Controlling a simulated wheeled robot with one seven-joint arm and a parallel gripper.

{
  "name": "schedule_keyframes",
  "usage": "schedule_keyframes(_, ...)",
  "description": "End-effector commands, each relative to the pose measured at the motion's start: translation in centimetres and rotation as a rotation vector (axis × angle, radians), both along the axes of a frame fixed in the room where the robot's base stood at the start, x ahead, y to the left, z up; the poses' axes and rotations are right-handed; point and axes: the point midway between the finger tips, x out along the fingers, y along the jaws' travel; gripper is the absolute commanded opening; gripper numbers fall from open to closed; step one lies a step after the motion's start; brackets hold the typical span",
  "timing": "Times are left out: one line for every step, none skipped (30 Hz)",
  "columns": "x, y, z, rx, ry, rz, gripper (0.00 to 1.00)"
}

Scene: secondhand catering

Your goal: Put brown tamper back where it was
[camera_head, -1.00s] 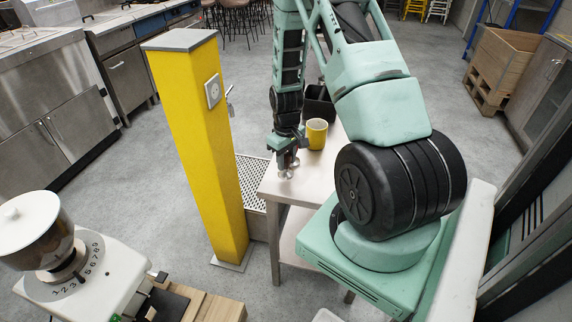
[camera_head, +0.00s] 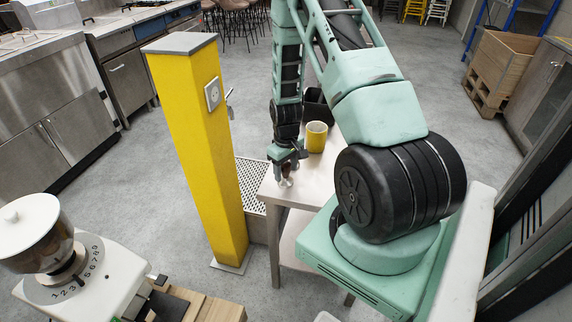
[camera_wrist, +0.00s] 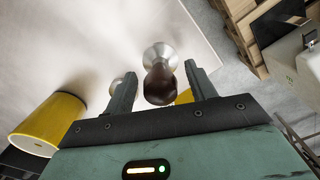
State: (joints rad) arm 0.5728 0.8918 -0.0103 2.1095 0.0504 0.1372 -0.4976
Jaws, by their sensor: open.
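The brown tamper (camera_wrist: 160,82) has a dark brown knob handle and a round silver base. In the wrist view it lies between the two fingers of my gripper (camera_wrist: 161,88), which are spread with a gap on each side of the handle. In the head view my gripper (camera_head: 286,164) points down at the near left corner of the pale table (camera_head: 322,172). The silver base shows just below the fingers there; the handle is mostly hidden. A second silver piece (camera_wrist: 117,86) shows beside the left finger in the wrist view, partly hidden.
A tall yellow post (camera_head: 196,150) stands close left of the table. A white grinder (camera_head: 45,245) is at lower left.

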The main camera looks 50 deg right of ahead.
Motion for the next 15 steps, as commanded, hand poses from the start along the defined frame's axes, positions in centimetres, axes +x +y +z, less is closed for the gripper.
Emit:
schedule_keyframes(0.0, 0.0, 0.4, 0.000, 0.000, 0.000, 0.56)
schedule_keyframes(0.0, 0.0, 0.5, -0.001, -0.001, 0.000, 0.56)
schedule_keyframes(0.1, 0.0, 0.7, -0.001, -0.002, 0.000, 0.56)
schedule_keyframes(0.1, 0.0, 1.0, -0.001, -0.003, 0.000, 0.56)
schedule_keyframes(0.1, -0.1, 1.4, -0.003, -0.004, 0.000, 0.56)
schedule_keyframes(0.1, 0.0, 2.0, -0.001, -0.003, 0.000, 0.56)
schedule_keyframes(0.1, -0.1, 2.5, -0.003, -0.004, 0.000, 0.56)
schedule_keyframes(0.1, -0.1, 3.0, -0.004, -0.005, 0.000, 0.56)
schedule_keyframes(0.1, -0.1, 3.8, -0.004, -0.005, 0.001, 0.56)
schedule_keyframes(0.1, -0.1, 4.4, -0.004, -0.006, 0.001, 0.56)
schedule_keyframes(0.1, -0.1, 5.0, -0.004, -0.005, 0.001, 0.56)
schedule_keyframes(0.1, -0.1, 5.8, -0.004, -0.006, 0.001, 0.56)
schedule_keyframes(0.1, -0.1, 6.4, -0.004, -0.005, 0.001, 0.56)
schedule_keyframes(0.1, -0.1, 7.0, -0.004, -0.006, 0.001, 0.56)
schedule_keyframes(0.1, 0.0, 7.7, -0.004, -0.005, 0.001, 0.56)
